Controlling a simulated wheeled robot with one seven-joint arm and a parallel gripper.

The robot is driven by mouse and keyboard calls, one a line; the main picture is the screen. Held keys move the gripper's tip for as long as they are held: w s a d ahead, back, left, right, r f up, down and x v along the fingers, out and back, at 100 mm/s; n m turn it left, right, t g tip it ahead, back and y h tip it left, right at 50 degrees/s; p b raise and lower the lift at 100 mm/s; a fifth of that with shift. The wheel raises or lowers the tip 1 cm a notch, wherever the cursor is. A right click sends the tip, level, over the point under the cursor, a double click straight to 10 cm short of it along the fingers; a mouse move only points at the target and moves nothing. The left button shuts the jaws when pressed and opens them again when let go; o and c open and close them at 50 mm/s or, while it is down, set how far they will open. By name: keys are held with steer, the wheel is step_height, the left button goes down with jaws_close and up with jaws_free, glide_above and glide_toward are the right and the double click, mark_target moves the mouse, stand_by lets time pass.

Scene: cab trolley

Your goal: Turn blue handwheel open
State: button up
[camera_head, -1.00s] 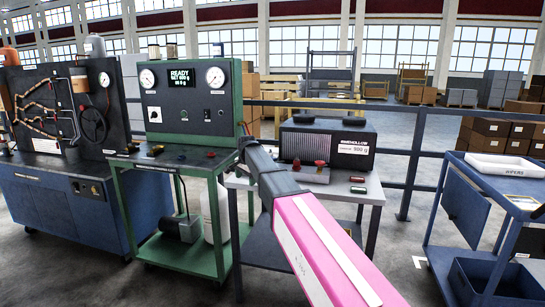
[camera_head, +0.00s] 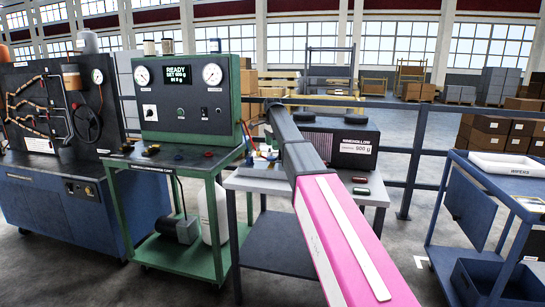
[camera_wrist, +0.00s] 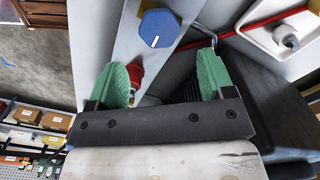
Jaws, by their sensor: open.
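The blue handwheel (camera_wrist: 158,29) shows at the top of the wrist view, a faceted knob with a white line on its face. In the head view I cannot make out the handwheel clearly.
In the head view, a green console (camera_head: 190,92) with two gauges stands on a green cart (camera_head: 130,185). A black display box (camera_head: 362,148) is on the grey table behind my arm. A blue cart (camera_head: 436,240) with a white tray (camera_head: 505,163) is at right. Open floor lies between.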

mark_target(273, 157)
step_height(273, 157, down, 6)
steer(key=shift+r, duration=0.1)
stand_by(0.4)
steer(key=c, duration=0.9)
